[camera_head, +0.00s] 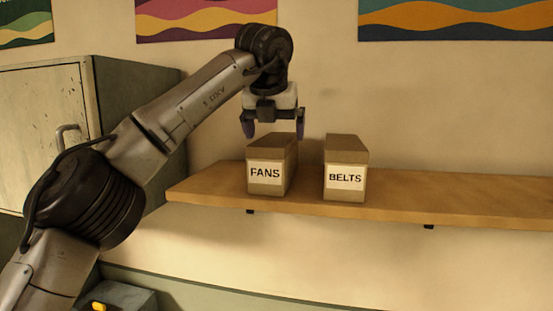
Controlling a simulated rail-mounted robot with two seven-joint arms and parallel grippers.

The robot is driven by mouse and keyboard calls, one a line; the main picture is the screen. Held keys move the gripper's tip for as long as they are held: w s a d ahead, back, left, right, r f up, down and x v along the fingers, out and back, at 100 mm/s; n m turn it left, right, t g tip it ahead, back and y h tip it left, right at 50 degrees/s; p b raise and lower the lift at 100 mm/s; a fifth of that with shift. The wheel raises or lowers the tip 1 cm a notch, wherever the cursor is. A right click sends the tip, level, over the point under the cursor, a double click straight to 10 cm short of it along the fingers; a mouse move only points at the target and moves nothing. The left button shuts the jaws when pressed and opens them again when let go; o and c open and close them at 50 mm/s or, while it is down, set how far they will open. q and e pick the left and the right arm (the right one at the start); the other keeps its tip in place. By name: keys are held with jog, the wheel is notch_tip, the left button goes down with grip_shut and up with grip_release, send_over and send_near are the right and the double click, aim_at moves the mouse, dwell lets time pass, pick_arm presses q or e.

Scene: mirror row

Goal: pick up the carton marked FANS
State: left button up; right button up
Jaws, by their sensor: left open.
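The carton marked FANS (265,181) is a brown box with a white label, standing upright on a wooden wall shelf (430,198) near its left end. My left gripper (274,128) points down, open and empty, just above the top of this carton. Its fingers are apart, one toward each side of the carton; whether they touch the carton's back part I cannot tell. My right gripper is not in view.
A similar carton marked BELTS (345,178) stands to the right on the same shelf, with a narrow gap between. A grey-green cabinet (120,100) stands at the left. The shelf's right part is clear. Colourful wavy pictures (205,18) hang above.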

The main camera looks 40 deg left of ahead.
aim_at(276, 139)
pick_arm(q)
jog(key=p+x, duration=0.1)
jog(key=x, duration=0.2)
jog(key=shift+w+a+f, duration=0.1)
jog(key=shift+w, duration=0.05)
jog(key=shift+w+f, duration=0.2)
jog(key=shift+f, duration=0.2)
jog(key=shift+c, duration=0.2)
jog(key=c, duration=1)
jog(key=shift+r, duration=0.1)
jog(key=shift+c, duration=0.2)
